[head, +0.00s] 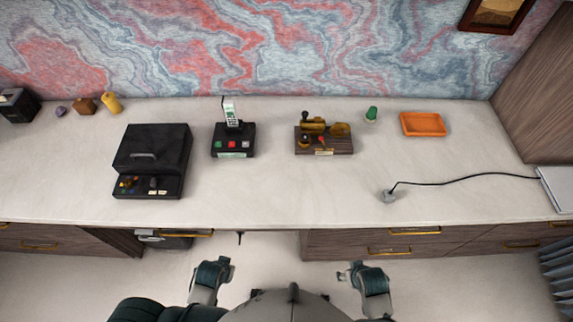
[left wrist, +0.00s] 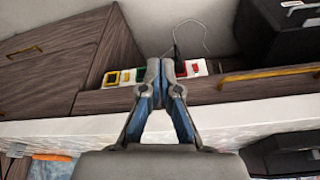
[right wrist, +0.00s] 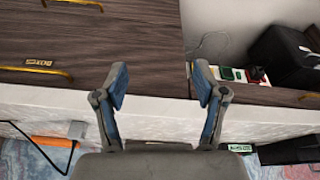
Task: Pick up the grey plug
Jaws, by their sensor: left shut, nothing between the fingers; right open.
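The grey plug (head: 388,197) lies on the pale desk top near its front edge, right of the middle, with a black cable running from it to the right. It also shows at the left of the right wrist view (right wrist: 77,130), beyond the desk edge. My left gripper (head: 224,263) is low in front of the desk, its fingertips together and empty in the left wrist view (left wrist: 158,67). My right gripper (head: 350,271) is also in front of the desk, below and left of the plug. Its fingers stand apart and empty in the right wrist view (right wrist: 161,82).
A black case (head: 152,150), a phone base (head: 233,140), a wooden board with brass parts (head: 324,145), a small cactus (head: 371,114) and an orange tray (head: 423,124) stand farther back. A white box (head: 556,188) is at right. Drawers with brass handles (head: 415,232) front the desk. The desk around the plug is clear.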

